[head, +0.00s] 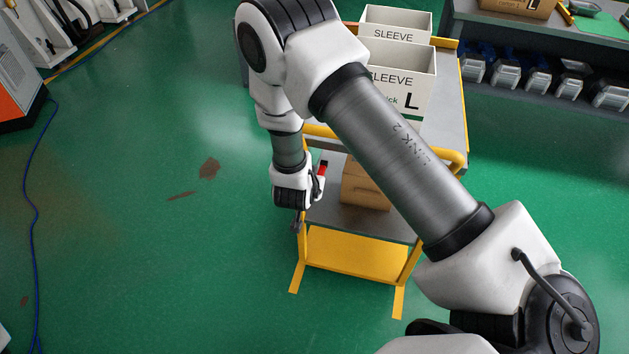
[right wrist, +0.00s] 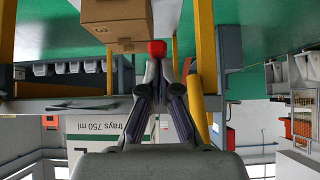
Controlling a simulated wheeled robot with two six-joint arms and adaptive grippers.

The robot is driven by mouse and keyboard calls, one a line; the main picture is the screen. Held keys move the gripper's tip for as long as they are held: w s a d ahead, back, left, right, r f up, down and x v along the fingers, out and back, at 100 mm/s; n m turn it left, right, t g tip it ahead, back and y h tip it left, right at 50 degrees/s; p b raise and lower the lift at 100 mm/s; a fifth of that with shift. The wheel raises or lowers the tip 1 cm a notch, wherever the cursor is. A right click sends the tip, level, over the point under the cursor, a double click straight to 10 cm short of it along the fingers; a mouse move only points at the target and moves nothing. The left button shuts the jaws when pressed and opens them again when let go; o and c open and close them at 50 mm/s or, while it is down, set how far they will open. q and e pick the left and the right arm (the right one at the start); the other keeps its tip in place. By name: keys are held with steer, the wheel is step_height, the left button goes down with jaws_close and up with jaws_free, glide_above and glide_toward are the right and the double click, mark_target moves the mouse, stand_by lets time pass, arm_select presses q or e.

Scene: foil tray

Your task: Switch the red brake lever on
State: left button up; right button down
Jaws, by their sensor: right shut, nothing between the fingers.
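The red brake lever (head: 322,169) shows as a small red piece with a dark end beside the left post of the yellow-framed cart (head: 352,252). In the right wrist view its red end (right wrist: 157,48) is just beyond my fingertips; I cannot tell whether they touch. My right gripper (head: 297,224) hangs low at the cart's left front corner in the head view, partly hidden by its own wrist. In the right wrist view the right gripper (right wrist: 157,66) is shut, fingers together and empty. My left gripper is not in view.
A cardboard box (head: 364,190) sits on the cart's lower shelf, and it also shows in the right wrist view (right wrist: 113,22). White sleeve boxes (head: 396,22) stand on top. My right arm covers much of the cart. Green floor to the left is clear, with a blue cable (head: 35,210).

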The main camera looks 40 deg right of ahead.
steer(key=shift+s+a+f+b, duration=0.1)
steer(key=shift+f+b, duration=0.35)
steer(key=shift+f, duration=0.55)
steer(key=shift+s+a+f+b, duration=0.1)
steer(key=shift+f+b, duration=0.3)
steer(key=shift+f, duration=0.55)
steer(key=shift+w+d+f+b, duration=0.15)
steer(key=shift+f+b, duration=0.15)
steer(key=shift+f, duration=0.35)
steer(key=shift+w+d+f+b, duration=0.15)
steer(key=shift+f+b, duration=0.2)
steer(key=shift+f, duration=0.3)
steer(key=shift+w+d+f+b, duration=0.15)
steer(key=shift+f+b, duration=0.15)
steer(key=shift+f, duration=0.35)
steer(key=shift+s, duration=0.1)
steer(key=v, duration=0.7)
steer(key=shift+r, duration=0.15)
steer(key=shift+a, duration=0.15)
